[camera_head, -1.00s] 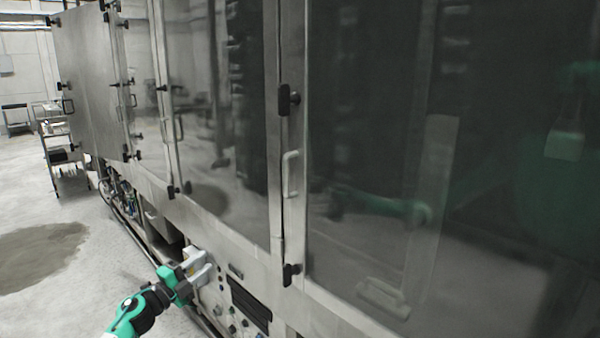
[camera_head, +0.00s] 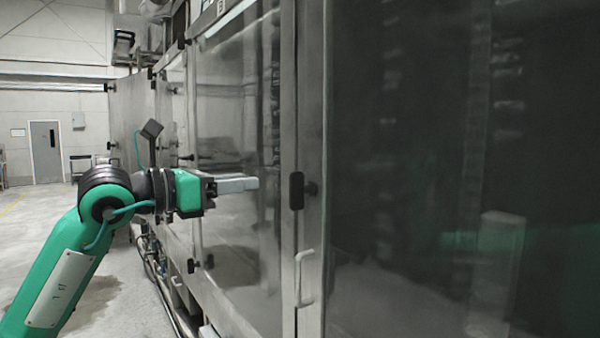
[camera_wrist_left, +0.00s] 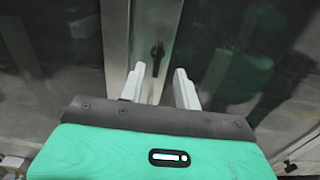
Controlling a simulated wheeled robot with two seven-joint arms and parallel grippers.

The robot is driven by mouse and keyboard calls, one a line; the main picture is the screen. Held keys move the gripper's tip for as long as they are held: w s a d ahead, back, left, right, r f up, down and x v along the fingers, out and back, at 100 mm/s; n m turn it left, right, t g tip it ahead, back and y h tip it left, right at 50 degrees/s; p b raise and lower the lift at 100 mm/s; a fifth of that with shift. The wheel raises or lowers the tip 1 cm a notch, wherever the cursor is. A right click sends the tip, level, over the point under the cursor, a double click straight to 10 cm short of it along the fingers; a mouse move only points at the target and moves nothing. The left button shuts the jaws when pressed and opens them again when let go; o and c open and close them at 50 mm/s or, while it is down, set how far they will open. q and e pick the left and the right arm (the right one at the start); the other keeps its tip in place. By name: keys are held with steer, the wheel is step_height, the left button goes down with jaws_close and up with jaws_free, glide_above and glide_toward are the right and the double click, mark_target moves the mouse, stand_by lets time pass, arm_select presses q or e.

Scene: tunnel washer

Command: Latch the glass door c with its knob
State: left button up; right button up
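A large glass door (camera_head: 420,150) fills the right of the head view, probably door c, though I see no letter on it. A black knob (camera_head: 297,190) sits on the metal frame at its left edge, its long side upright. My left gripper (camera_head: 240,184) is level with this knob, to its left, pointing at the machine and apart from it. In the left wrist view the two pale fingers of my left gripper (camera_wrist_left: 160,82) are spread with nothing between them. A dark upright knob (camera_wrist_left: 157,54) shows beyond their gap. My right gripper is not in view.
A pale handle (camera_head: 304,278) stands out below the knob. Another glass door (camera_head: 235,110), with a letter B above it, lies to the left, with more dark knobs (camera_head: 191,265). The floor (camera_head: 95,290) left of the machine is open.

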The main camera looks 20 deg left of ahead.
mark_target(290, 175)
arm_select(q)
steer(key=p+x, duration=0.4)
steer(key=x, duration=0.6)
steer(key=shift+w+d+r, duration=0.15)
steer(key=shift+w+d, duration=0.05)
steer(key=shift+p+x, duration=0.45)
steer(key=shift+x, duration=0.35)
jaws_close()
